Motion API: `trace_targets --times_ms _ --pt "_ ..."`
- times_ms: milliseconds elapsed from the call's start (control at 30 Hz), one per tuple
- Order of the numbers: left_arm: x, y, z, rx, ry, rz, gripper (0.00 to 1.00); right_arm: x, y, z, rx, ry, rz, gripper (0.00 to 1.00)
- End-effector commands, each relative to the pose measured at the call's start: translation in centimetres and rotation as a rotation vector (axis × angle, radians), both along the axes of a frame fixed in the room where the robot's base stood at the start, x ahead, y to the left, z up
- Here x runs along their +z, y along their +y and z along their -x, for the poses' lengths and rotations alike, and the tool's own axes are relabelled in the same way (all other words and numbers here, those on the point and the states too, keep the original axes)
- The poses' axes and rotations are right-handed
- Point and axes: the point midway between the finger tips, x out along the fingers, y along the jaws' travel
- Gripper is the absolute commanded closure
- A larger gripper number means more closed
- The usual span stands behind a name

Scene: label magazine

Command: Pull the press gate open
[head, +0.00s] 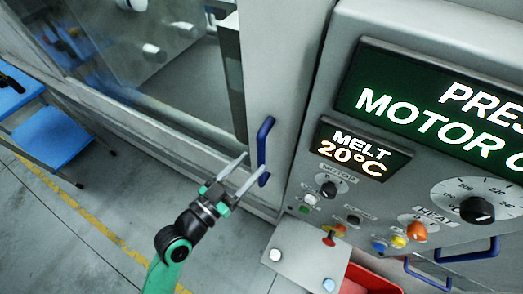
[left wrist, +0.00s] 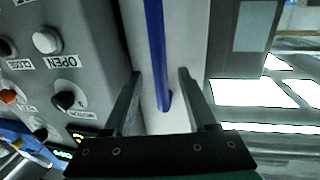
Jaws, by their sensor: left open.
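The press gate (head: 283,55) is a pale grey panel beside a large window, and it looks shut. Its blue bar handle (head: 263,140) stands upright near the gate's right side. My left gripper (head: 256,163) is open at the handle's lower part, with its fingers pointing towards the gate. In the left wrist view the blue handle (left wrist: 156,45) runs between the two open fingers (left wrist: 159,74), with a gap on each side. I cannot tell whether a finger touches it. My right gripper is not in view.
The control panel (head: 400,200) with displays, knobs and buttons stands close to the right of the handle. A red bin (head: 370,280) is below it. A blue stool (head: 50,137) is at the left. The floor (head: 110,225) between is clear.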

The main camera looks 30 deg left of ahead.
Motion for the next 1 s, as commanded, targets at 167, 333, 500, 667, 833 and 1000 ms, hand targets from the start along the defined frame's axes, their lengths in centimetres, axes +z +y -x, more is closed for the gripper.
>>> trace_targets --times_ms 167,333,500,667,833,1000 --pt "0.1 -0.9 -3.4 -0.001 -0.002 0.001 0.43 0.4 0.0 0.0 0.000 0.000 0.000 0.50" --pt "0.0 -1.2 -4.8 0.000 0.000 0.000 0.43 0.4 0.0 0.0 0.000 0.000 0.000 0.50" --pt "0.0 -1.2 -4.9 0.001 0.000 0.000 0.43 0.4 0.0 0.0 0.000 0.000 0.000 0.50" --pt "0.0 -1.2 -4.9 0.001 0.000 0.000 0.57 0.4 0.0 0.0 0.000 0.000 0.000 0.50" --pt "0.0 -1.2 -4.9 0.000 0.000 0.000 0.88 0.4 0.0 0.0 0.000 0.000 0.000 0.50" --pt "0.0 -1.2 -4.9 0.000 0.000 0.000 1.00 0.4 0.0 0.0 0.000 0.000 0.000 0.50"
